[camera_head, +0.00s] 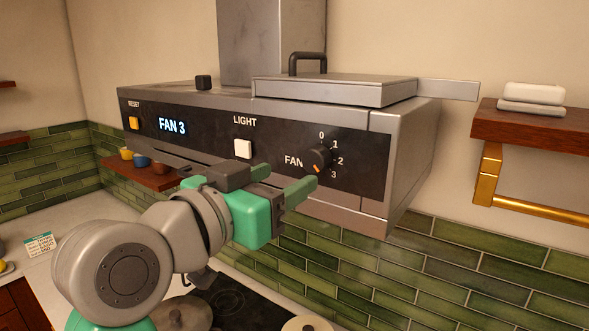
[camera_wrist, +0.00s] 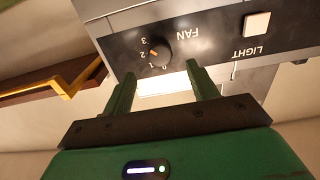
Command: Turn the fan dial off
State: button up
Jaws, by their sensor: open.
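The fan dial (camera_head: 319,158) is a black round knob with an orange mark, on the right of the range hood's black front panel. The numbers 0 to 3 run around its right side, and the display (camera_head: 172,126) reads FAN 3. My gripper (camera_head: 293,172) is open and empty, just in front of and slightly below and left of the dial. In the wrist view the dial (camera_wrist: 160,51) is upside down, beyond the two green fingertips (camera_wrist: 160,75) and between them sideways. The dial appears apart from the fingers.
A wooden shelf (camera_head: 530,122) with a brass rail is on the right. A cooktop (camera_head: 228,297) lies below the hood.

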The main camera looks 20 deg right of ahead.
aim_at(312, 163)
jog(key=p+x, duration=0.1)
jog(key=x, duration=0.5)
jog(key=shift+r, duration=0.15)
jog(key=shift+w+d, duration=0.25)
jog(key=shift+d, duration=0.1)
jog(key=shift+p, duration=0.3)
jog(key=c, duration=1)
